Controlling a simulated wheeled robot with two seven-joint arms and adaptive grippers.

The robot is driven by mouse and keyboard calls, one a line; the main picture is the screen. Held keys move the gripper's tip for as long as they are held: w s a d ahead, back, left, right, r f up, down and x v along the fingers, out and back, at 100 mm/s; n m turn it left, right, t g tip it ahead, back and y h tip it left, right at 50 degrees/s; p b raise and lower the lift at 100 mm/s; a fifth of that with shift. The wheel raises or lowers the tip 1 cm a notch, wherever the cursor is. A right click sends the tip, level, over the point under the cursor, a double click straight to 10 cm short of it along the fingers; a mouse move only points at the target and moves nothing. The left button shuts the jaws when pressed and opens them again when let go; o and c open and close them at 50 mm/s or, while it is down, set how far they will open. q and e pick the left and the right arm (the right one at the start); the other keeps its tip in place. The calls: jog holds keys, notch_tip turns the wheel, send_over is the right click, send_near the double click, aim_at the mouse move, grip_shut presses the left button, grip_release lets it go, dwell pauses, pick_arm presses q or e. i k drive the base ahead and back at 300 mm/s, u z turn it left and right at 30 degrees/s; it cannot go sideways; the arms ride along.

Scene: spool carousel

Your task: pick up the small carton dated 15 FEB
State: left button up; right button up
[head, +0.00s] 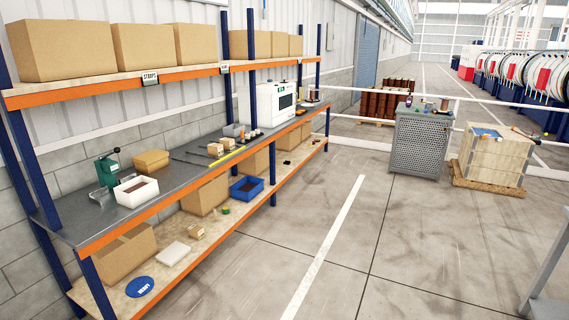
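Two small tan cartons, one nearer (215,149) and one farther (230,143), sit side by side on the grey worktop of the long shelving bench, behind a yellow strip. Another small carton (197,232) lies on the lower shelf. No date can be read on any of them at this size, so I cannot tell which is dated 15 FEB. Neither of my grippers is in view.
The worktop (75,226) also holds a green press (107,168), a white bin (136,190) and a white machine (275,104). Below are a blue bin (247,188) and large boxes. The floor (330,250) before the bench is clear. A perforated cabinet (420,140) stands beyond.

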aim_at(215, 149)
jog(key=u, duration=0.15)
jog(key=i, duration=2.2)
jog(key=u, duration=0.45)
jog(key=i, duration=1.4)
jog(key=u, duration=0.15)
